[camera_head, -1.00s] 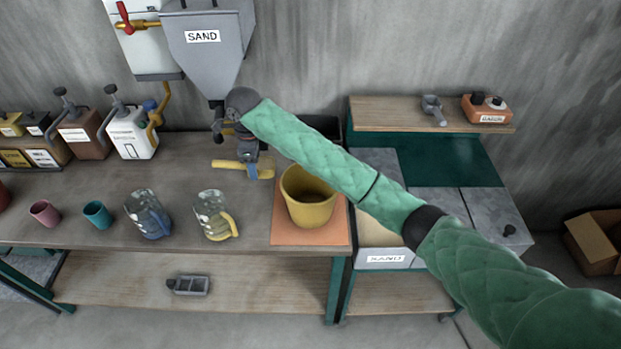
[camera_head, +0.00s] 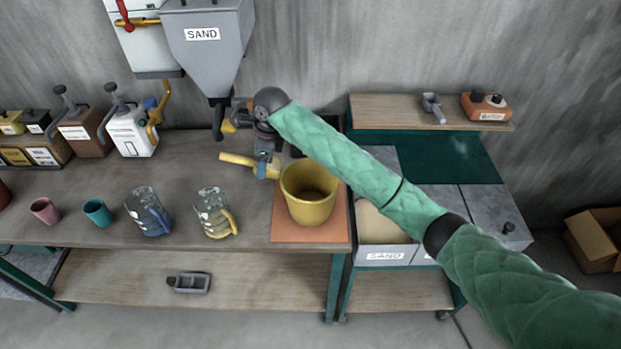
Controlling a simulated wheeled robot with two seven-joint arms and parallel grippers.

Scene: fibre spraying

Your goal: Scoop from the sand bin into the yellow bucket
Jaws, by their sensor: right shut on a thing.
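The yellow bucket (camera_head: 309,207) stands upright on an orange mat (camera_head: 300,231) at the right end of the workbench. The sand bin (camera_head: 384,243), labelled SAND, is right of the bench; pale sand shows in it, partly hidden by my right arm. My right gripper (camera_head: 265,163) is just beyond and left of the bucket, shut on a yellow tool (camera_head: 236,159), which looks like a scoop. Its handle end points left; its other end is close to the bucket's left rim. I cannot tell whether they touch or whether it holds sand. My left gripper is not in view.
A grey SAND hopper (camera_head: 204,55) hangs on the wall above the bench. Two glass mugs (camera_head: 214,214) and two cups (camera_head: 97,212) stand along the bench front, left of the bucket. A small scoop (camera_head: 432,106) lies on the right shelf.

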